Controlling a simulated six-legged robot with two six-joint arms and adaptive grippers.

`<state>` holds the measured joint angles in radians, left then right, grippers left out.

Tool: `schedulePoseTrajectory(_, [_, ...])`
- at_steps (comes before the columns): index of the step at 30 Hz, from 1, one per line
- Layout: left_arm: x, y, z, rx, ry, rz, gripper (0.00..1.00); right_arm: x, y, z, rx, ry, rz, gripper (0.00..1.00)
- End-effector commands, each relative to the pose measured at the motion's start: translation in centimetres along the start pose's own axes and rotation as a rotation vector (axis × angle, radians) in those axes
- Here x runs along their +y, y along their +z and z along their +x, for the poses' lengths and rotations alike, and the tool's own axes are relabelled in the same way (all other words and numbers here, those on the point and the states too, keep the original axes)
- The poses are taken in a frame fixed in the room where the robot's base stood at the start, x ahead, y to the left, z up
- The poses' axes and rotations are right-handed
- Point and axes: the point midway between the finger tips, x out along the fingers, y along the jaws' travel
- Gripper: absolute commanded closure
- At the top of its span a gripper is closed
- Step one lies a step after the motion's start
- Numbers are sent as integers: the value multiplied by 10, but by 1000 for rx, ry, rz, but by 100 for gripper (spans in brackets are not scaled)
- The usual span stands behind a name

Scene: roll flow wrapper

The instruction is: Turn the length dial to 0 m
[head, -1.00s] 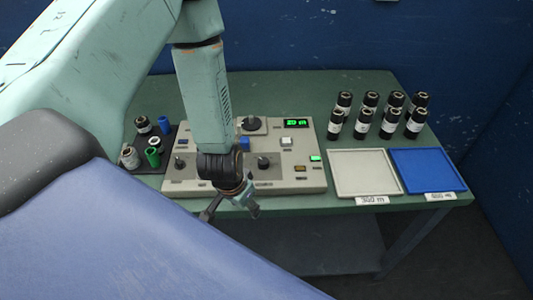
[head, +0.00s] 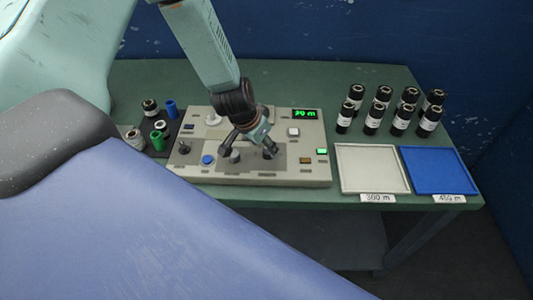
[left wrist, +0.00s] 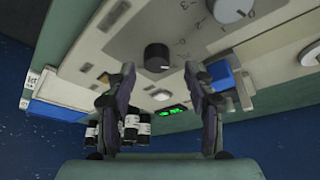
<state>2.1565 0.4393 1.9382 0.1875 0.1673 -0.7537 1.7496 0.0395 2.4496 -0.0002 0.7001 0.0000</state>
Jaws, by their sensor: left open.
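The beige control panel (head: 285,175) stands on the green table with several knobs and buttons. Its green display (head: 305,114) shows a length in metres, too small to read surely. My left gripper (head: 249,152) is open and points down over the panel's front middle. In the left wrist view, a dark dial (left wrist: 157,56) with a light mark and a printed number scale lies between and just beyond the spread fingers (left wrist: 160,72). I cannot tell whether they touch it. No readable label shows which knob is the length dial. My right gripper is not in view.
A white knob (head: 212,117) and a blue button (head: 208,160) are on the panel's left part. Spools and small containers stand left of it. Several black bottles (head: 401,120) stand behind a white tray (head: 345,187) and a blue tray (head: 470,188) at right.

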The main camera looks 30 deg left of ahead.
Motion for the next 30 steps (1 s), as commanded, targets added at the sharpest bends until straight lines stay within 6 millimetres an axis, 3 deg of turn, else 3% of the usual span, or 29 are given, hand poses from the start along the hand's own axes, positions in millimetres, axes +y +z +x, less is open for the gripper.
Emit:
schedulePoseTrajectory(7, [1,0,22,0,-1,0,47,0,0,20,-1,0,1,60])
schedulePoseTrajectory(21, [2,-2,26,0,-1,-1,48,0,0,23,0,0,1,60])
schedulePoseTrajectory(30, [2,-2,26,0,-1,-1,73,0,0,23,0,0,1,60])
